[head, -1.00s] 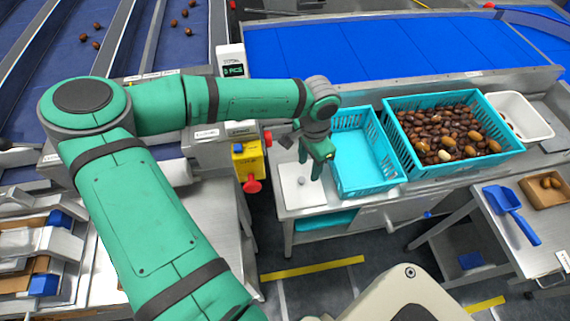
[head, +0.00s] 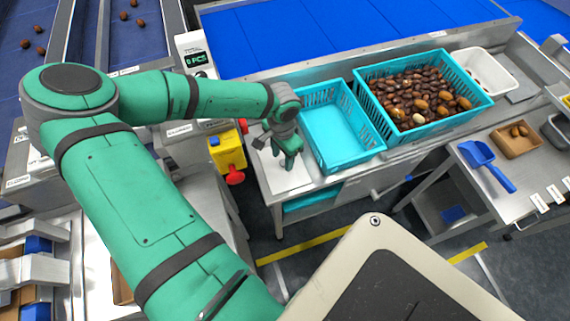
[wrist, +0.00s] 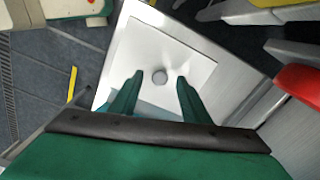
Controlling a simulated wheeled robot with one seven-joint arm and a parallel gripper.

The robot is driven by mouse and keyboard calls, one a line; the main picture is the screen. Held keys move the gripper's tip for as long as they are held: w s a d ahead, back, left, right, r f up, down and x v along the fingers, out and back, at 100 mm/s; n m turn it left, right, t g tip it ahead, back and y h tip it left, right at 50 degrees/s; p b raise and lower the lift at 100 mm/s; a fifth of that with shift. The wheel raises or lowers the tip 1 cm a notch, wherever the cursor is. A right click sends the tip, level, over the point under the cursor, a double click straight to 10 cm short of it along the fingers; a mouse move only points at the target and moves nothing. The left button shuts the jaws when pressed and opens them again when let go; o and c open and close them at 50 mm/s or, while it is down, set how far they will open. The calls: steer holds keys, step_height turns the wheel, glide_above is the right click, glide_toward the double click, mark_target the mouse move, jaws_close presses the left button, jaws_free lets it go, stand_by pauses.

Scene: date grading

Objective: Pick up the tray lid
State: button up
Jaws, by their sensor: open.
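The tray lid (wrist: 185,52) is a white, flat, square panel with a round grey knob (wrist: 159,77) near its middle. In the head view the lid (head: 291,180) lies on the steel bench to the left of the empty turquoise crate, partly hidden by my gripper. My gripper (head: 288,163) is above the lid, pointing down. In the wrist view my gripper (wrist: 157,78) is open, with one finger on each side of the knob. I cannot tell how far the fingertips are above the lid.
The empty turquoise crate (head: 374,148) stands close on the right, and a crate of dates (head: 484,103) stands beyond it. A yellow box with a red button (head: 235,177) is close on the left. A blue scoop (head: 498,178) lies on the right-hand table.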

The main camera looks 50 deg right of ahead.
step_height(320, 180, down, 2)
steer(key=shift+f, duration=0.1)
jaws_close()
